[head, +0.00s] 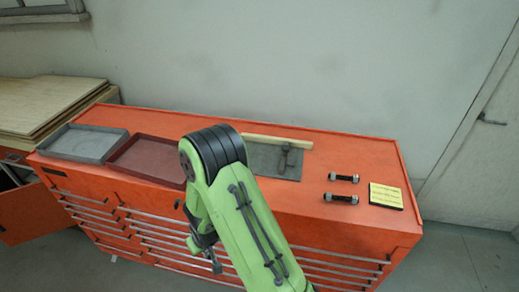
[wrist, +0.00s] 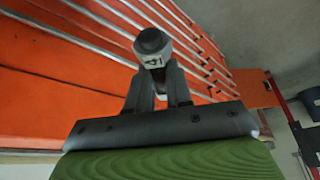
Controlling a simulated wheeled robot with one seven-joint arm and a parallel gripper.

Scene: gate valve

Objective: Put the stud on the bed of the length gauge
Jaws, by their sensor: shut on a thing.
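My gripper (wrist: 155,85) is shut on a stud (wrist: 152,42) in the wrist view. The stud shows its dark round end and a pale band with a small printed mark; the rest of its length is hidden. In the head view my gripper (head: 214,262) hangs in front of the cabinet's drawers, below its top, and the stud cannot be made out there. A grey plate with a small dark fixture (head: 286,156) lies on the cabinet top, partly behind my arm. I cannot tell whether this fixture is the length gauge.
The orange cabinet (head: 320,217) carries a grey tray (head: 88,157), a dark red tray (head: 150,177) and a pale strip (head: 262,140) along the plate's back. Two dark bolts with nuts, one at the back (head: 344,178) and one nearer (head: 341,198), lie beside a yellow note block (head: 386,195).

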